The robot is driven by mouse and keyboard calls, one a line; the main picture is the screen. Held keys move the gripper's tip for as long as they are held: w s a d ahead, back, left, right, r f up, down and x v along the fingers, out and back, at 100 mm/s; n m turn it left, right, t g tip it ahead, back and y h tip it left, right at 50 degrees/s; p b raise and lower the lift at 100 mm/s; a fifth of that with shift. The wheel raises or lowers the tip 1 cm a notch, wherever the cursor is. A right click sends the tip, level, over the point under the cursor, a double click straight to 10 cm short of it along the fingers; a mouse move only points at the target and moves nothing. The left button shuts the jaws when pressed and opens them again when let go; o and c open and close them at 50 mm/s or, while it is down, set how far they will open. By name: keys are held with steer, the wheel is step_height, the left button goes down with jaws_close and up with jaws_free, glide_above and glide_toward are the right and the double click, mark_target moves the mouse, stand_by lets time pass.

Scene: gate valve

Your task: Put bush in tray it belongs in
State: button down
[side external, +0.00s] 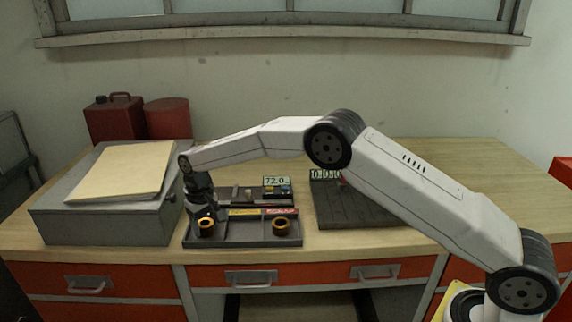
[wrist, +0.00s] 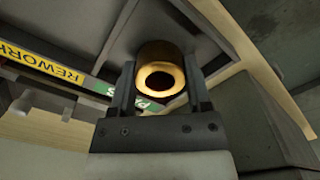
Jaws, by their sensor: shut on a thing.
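My gripper (side external: 205,213) points down over the left front compartment of the grey tray (side external: 245,243). It is shut on a brass-coloured bush (side external: 206,228), a short ring with a hole. In the wrist view the bush (wrist: 160,77) sits between the two fingers, its bore facing the camera. I cannot tell whether it touches the tray floor. A second similar bush (side external: 281,227) stands in the right front compartment. In the wrist view a yellow REWORK label (wrist: 42,64) and a partly hidden green label (wrist: 148,104) run along the tray divider.
A grey box (side external: 107,215) with a folder (side external: 120,170) on it stands close on the left. A display reading 72.0 (side external: 276,181) and small parts are behind the tray. A dark plate (side external: 350,207) lies to the right. The bench at far right is clear.

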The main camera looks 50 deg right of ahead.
steer(key=shift+f, duration=0.15)
jaws_free()
stand_by(0.4)
step_height(320, 180, up, 12)
steer(key=shift+r, duration=0.15)
stand_by(0.5)
stand_by(0.6)
steer(key=s+d+f+t, duration=0.1)
steer(key=s+d, duration=0.3)
steer(key=s, duration=0.6)
steer(key=s+d+f, duration=0.4)
steer(key=s, duration=0.7)
steer(key=s+d+f+t, duration=0.1)
steer(key=s+d, duration=0.3)
steer(key=s, duration=0.7)
steer(key=shift+f+t, duration=0.3)
steer(key=shift+f, duration=0.35)
